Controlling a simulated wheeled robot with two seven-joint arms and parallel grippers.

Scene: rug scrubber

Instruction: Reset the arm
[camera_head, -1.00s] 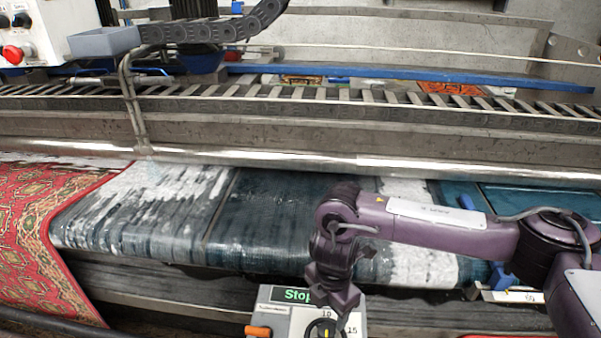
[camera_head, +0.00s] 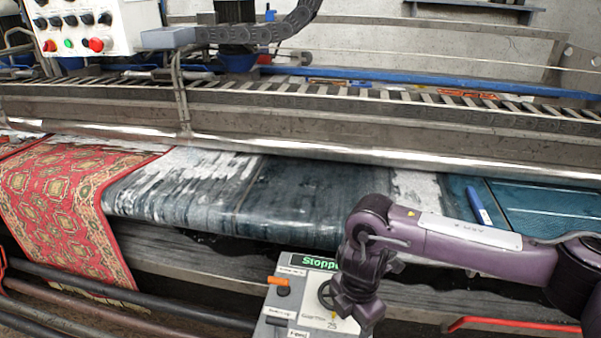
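My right arm (camera_head: 480,245) is purple and comes in from the right, bent down at the wrist. My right gripper (camera_head: 358,310) points down over the right part of a grey control box (camera_head: 272,318), beside its round dial. Whether its fingers are open or shut, or touch the box, I cannot tell. The box has a green-lettered display (camera_head: 320,262) reading "Stopp…", its end hidden by my arm, and an orange switch (camera_head: 278,281). My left gripper is not in view.
A red patterned rug (camera_head: 75,200) hangs over the left end of the machine's wet, dark belt (camera_head: 290,200). A blue tool (camera_head: 478,205) lies at the right. A metal beam (camera_head: 300,125) spans behind. A button panel (camera_head: 95,28) stands at upper left. A red bar (camera_head: 510,323) is at lower right.

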